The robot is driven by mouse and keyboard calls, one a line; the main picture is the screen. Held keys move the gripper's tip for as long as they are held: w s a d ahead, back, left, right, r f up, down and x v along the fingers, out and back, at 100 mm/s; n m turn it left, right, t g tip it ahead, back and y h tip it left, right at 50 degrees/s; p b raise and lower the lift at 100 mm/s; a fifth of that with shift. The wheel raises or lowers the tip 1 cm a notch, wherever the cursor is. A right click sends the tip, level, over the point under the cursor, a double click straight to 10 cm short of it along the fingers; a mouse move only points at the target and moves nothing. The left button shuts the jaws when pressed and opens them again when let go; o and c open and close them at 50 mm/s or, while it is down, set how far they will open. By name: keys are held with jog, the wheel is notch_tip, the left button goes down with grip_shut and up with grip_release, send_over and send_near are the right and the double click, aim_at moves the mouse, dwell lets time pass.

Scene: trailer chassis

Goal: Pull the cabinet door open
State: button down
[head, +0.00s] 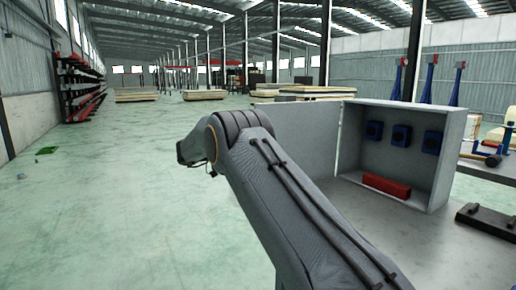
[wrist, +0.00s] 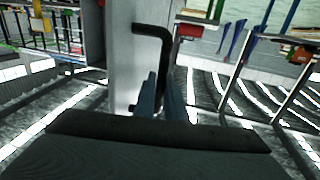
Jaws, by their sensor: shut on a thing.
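The grey cabinet (head: 442,165) stands on a grey table at the right of the head view, its inside showing. Its door (head: 305,140) stands swung out to the left, partly hidden behind my arm. In the wrist view the pale door (wrist: 126,60) is close in front, with a black bent handle (wrist: 152,32) on it. My gripper (wrist: 162,100) is shut on the handle's lower part, which runs down between the two fingers. The fingers and the handle are hidden in the head view.
Inside the cabinet are three blue devices (head: 400,135) and a red box (head: 387,186). The green floor (head: 110,200) to the left is mostly clear.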

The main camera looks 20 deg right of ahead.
jog(key=shift+d, duration=0.3)
jog(key=c, duration=2.2)
grip_release()
jog(key=shift+o, duration=0.6)
jog(key=shift+d, duration=0.25)
jog(key=shift+a, duration=0.75)
jog(key=a+b, duration=0.1)
jog(key=a, duration=0.5)
jog(key=shift+s+a, duration=0.2)
jog(key=shift+a, duration=0.2)
